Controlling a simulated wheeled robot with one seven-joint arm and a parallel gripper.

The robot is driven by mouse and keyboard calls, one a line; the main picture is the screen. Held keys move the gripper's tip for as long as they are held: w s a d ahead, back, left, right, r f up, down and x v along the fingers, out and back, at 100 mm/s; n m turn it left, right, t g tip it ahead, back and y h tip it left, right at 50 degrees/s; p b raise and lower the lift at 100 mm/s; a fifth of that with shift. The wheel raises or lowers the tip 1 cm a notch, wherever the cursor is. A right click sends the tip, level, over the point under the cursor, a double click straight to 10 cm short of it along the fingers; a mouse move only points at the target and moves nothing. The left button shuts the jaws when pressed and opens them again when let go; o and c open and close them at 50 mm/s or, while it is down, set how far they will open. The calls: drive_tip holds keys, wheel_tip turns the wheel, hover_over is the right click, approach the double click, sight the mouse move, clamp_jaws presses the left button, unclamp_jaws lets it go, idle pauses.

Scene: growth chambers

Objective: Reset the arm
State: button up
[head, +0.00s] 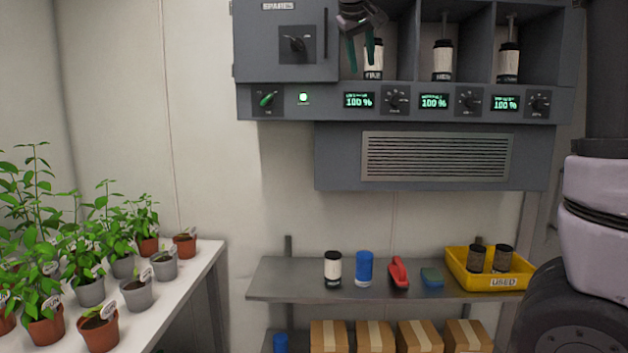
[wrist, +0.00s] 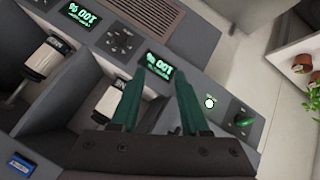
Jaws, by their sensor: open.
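My gripper (head: 362,54) is at the upper middle of the head view, in front of the left open bay of the grey wall unit. Its two green fingers are apart with nothing between them. In the wrist view the open fingers (wrist: 158,100) point toward the unit's front panel. A white and black cartridge (head: 373,60) stands in the left bay, just behind the fingers and partly hidden by them. It also shows in the wrist view (wrist: 108,98), beside the left finger. I cannot tell whether the fingers touch it.
Two more cartridges (head: 442,60) (head: 508,62) stand in the other bays. The panel displays (head: 433,101) read 100%, and a green light (head: 303,97) is lit. The shelf (head: 300,280) holds a cartridge, blue can, red tool, sponge and yellow used bin (head: 480,282). Potted plants stand on a table (head: 190,290).

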drive_tip(key=s+d+f+m+g+y, duration=0.2)
drive_tip(key=s+d+f+m+y, duration=0.1)
drive_tip(key=s+d+f, duration=0.9)
drive_tip(key=s+f+m+y, duration=0.1)
drive_tip(key=s+f+m, duration=0.1)
drive_tip(key=s+f, duration=0.2)
drive_tip(key=s+d+f+m+y, duration=0.1)
drive_tip(key=s+f, duration=0.3)
drive_tip(key=s, duration=0.5)
drive_tip(key=shift+s+d+f+m, duration=0.15)
drive_tip(key=shift+s+f+m, duration=0.2)
drive_tip(key=shift+m, duration=0.55)
